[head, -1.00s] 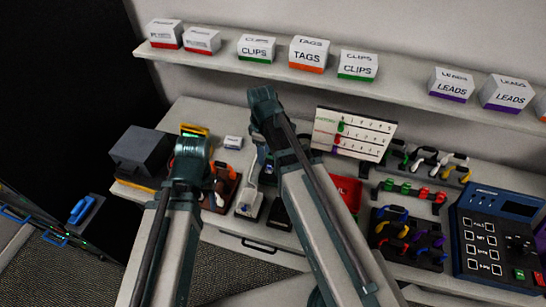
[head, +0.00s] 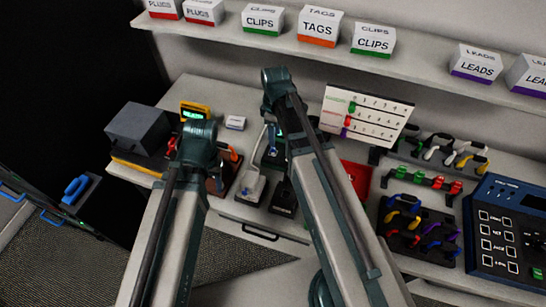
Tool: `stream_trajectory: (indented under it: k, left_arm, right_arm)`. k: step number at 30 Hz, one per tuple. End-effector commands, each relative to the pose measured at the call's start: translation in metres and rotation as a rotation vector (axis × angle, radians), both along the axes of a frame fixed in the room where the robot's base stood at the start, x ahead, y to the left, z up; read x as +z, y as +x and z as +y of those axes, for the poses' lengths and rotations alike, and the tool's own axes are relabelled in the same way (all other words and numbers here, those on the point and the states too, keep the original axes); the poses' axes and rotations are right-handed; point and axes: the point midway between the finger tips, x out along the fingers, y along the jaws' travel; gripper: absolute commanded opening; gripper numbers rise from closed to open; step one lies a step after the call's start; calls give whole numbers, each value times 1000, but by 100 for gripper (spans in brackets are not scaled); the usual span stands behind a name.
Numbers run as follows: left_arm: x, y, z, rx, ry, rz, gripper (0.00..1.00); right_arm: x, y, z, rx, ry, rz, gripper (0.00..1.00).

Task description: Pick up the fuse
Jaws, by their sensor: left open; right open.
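I cannot pick out the fuse with certainty; small parts on the bench are partly covered by my arms. My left arm rises from the bottom to a teal joint at the left of the bench. My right arm reaches further up to another teal joint near the bench's middle. The jaws of both grippers are hidden beyond these links, so I see no contact with anything. Between the arms stand a grey fixture (head: 251,187) on a dark base and a teal device with a green light, partly covered by my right arm.
A dark grey box (head: 138,128), a yellow meter (head: 194,112) and a small white box (head: 235,122) are at the left. A marked white board (head: 366,117), a rail of green and red pieces (head: 423,178), a coloured cable rack (head: 418,230) and a blue control panel (head: 507,235) are at the right.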

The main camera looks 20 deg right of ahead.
Motion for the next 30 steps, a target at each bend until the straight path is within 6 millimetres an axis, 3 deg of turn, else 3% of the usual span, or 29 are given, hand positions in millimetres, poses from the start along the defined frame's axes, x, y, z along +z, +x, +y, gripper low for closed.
stream_trajectory:
  k: [1, 3, 16, 30]
  left_arm:
    - [-15, 0, 0, 0, 0, 0, 53]
    - [-24, 0, 0, 1, 0, 0, 53]
    - [-36, 0, 0, 2, 0, 0, 53]
    - [-83, 0, 0, 2, 0, 0, 53]
  right_arm:
    - [-15, 0, 0, 0, 0, 0, 55]
    - [-24, 0, 0, 0, 0, 0, 55]
    - [-36, 1, 1, 0, 0, 0, 55]
    - [-83, 6, 4, 0, 0, 0, 55]
